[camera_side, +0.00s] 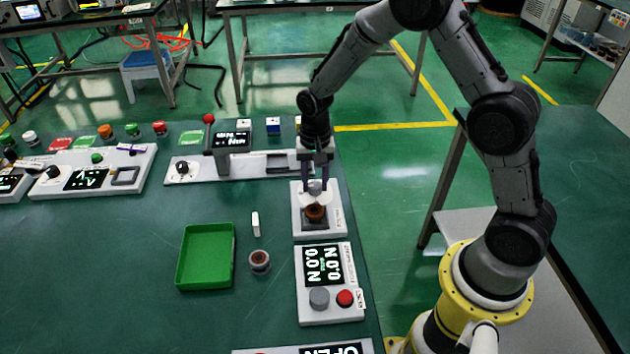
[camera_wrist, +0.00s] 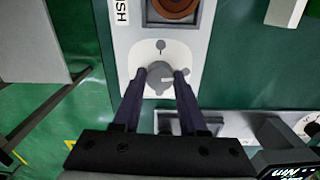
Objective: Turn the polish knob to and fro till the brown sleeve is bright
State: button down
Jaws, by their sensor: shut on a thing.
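The grey polish knob (camera_wrist: 157,79) sits on a white panel (camera_wrist: 196,52), whose label is partly cut off in the wrist view. My gripper (camera_wrist: 160,73) is shut on this knob, one dark finger on each side. A pointer mark on the knob faces right in the wrist view. The brown sleeve (camera_wrist: 175,7) sits in a dark square recess beside the knob, cut off by the top edge of the wrist view. In the side view the sleeve (camera_side: 316,211) looks dull reddish brown, just in front of my gripper (camera_side: 316,188).
A white unit (camera_side: 327,308) with a display and red and grey buttons stands in front of the panel. A green tray (camera_side: 181,270), a ringed part (camera_side: 260,262) and a small white block (camera_side: 255,223) lie left. A long white panel (camera_side: 255,170) stands behind.

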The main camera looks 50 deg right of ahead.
aim_at(315, 185)
jog(key=n, duration=0.6)
jog(key=shift+r, duration=0.1)
jog(key=n, duration=0.5)
jog(key=shift+w, duration=0.1)
jog(key=shift+n, duration=0.3)
jog(key=shift+c, duration=2.2)
grip_release()
notch_tip(315, 185, up, 14)
